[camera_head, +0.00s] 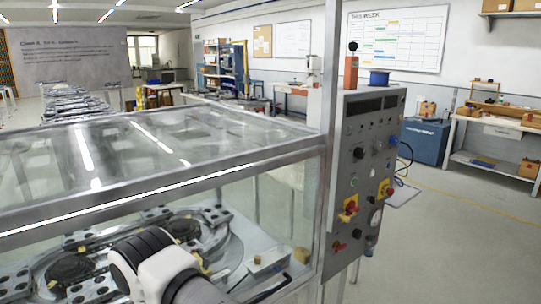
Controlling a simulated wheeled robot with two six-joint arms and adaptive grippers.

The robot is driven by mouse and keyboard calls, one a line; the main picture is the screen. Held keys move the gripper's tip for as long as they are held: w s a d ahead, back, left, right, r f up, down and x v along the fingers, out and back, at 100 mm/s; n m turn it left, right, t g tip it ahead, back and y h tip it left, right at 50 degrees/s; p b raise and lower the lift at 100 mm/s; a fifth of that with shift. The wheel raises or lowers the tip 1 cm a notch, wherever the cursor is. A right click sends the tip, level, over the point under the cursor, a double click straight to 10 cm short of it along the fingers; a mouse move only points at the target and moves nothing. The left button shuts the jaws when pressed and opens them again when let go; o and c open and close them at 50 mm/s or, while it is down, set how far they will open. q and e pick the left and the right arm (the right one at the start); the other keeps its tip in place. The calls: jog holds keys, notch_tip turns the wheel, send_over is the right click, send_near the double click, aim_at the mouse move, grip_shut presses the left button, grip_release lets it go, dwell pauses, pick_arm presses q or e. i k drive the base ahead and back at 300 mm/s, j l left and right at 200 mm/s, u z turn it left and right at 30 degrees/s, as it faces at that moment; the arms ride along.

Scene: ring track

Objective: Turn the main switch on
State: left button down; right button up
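A grey control cabinet (368,125) stands right of the glass enclosure, its panel facing right and toward me. One red-and-yellow rotary switch (350,207) sits low on the panel's near side. A second red-and-yellow switch (386,188) sits farther right. I cannot tell from the picture which is the main switch, or what position either is in. A red knob or valve (339,246) is below them, beside black knobs and small gauges. A white and black arm link of mine rises from the bottom, left of the cabinet. Neither gripper's fingers show.
The glass enclosure (170,180) with a metal frame fills the left and holds a ring track (225,245). A metal post (329,130) stands at the cabinet's left edge. Open floor (450,240) lies right of the cabinet. A blue box (425,141) and workbench (497,145) stand behind.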

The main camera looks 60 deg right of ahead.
aim_at(351, 209)
jog(key=z, duration=2.4)
